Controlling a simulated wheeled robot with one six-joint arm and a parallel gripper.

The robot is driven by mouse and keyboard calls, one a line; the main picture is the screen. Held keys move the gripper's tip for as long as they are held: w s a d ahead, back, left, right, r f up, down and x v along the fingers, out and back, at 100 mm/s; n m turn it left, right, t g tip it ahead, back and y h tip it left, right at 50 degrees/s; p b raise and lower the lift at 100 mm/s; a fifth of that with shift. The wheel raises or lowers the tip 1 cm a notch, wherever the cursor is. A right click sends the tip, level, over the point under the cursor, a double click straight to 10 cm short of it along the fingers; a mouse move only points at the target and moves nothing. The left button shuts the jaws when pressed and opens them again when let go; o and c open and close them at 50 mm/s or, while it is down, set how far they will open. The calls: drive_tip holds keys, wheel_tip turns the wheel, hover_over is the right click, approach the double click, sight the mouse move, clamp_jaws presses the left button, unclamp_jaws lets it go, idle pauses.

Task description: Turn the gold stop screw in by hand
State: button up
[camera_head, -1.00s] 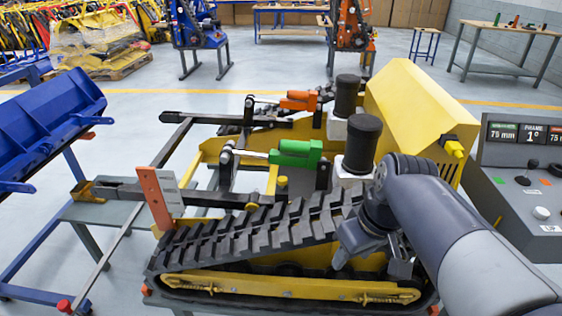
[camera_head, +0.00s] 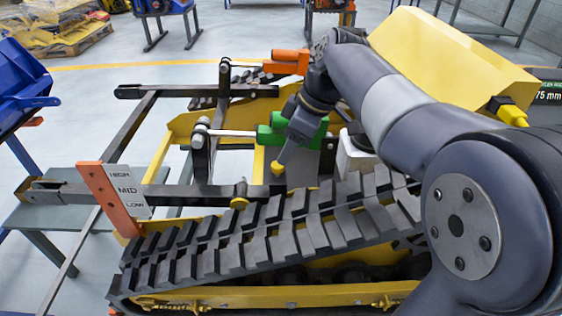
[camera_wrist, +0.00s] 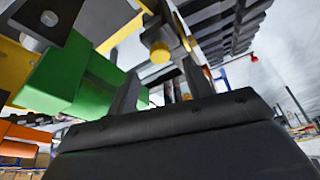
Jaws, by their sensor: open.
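The gold stop screw (camera_head: 239,203) shows its round head at the black crossbar, just above the track, in the head view. In the wrist view the gold head (camera_wrist: 160,51) faces me at the upper middle, beyond the fingertips. My gripper (camera_head: 279,166) points down beside the green cylinder, to the right of the screw and apart from it. My gripper's dark fingers (camera_wrist: 161,86) are spread open with nothing held between them. The arm partly hides the green cylinder.
The green cylinder (camera_wrist: 78,82) is close on the left in the wrist view. An orange cylinder (camera_head: 287,62) lies behind it. The black track (camera_head: 255,235) runs in front of the screw. An orange post with a HIGH, MID, LOW plate (camera_head: 127,190) stands to the left.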

sight(278, 165)
drive_tip(key=b+x, duration=0.1)
drive_tip(key=x, duration=0.4)
drive_tip(key=c, duration=1)
drive_tip(key=shift+m, duration=0.4)
